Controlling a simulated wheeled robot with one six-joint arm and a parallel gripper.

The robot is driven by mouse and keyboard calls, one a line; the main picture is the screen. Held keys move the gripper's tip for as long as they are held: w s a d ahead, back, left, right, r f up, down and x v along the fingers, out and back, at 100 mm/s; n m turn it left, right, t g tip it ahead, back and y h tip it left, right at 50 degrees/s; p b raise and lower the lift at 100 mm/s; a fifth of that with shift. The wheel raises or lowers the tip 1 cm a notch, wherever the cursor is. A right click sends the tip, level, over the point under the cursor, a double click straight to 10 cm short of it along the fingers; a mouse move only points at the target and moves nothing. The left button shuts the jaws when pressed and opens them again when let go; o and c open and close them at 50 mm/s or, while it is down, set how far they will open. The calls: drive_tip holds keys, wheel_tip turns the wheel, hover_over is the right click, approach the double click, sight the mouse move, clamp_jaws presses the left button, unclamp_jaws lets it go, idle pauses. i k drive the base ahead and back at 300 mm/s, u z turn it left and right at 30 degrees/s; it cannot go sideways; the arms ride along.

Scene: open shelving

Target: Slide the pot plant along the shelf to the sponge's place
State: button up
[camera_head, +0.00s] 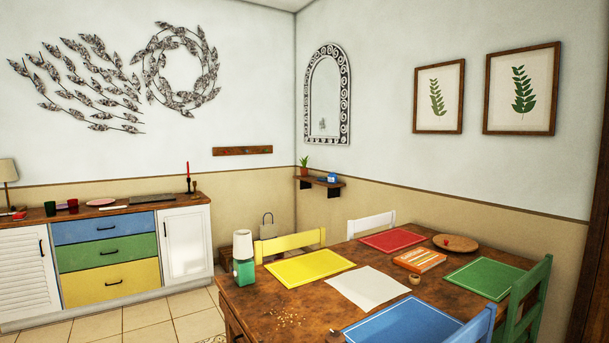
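The pot plant (304,170) is a small green plant in a reddish-brown pot. It stands upright at the left end of a small dark wall shelf (318,182), near the room's corner. A small blue object (332,177), perhaps the sponge, lies farther right on the same shelf. It is too small to tell its exact kind. A gap shows between the pot and the blue object. My gripper is not in view.
A wooden table (310,315) with coloured mats, a green-and-white lamp-like object (243,258) and chairs, including a yellow one (290,243) and a white one (370,224), stands in front of the shelf. A sideboard (110,250) lines the left wall. Tiled floor shows at lower left.

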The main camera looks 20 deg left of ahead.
sight(303, 170)
drive_tip(key=u, duration=1.9)
drive_tip(key=i, duration=6.5)
drive_tip(key=z, duration=2.5)
drive_tip(key=i, duration=0.25)
drive_tip(key=z, duration=0.05)
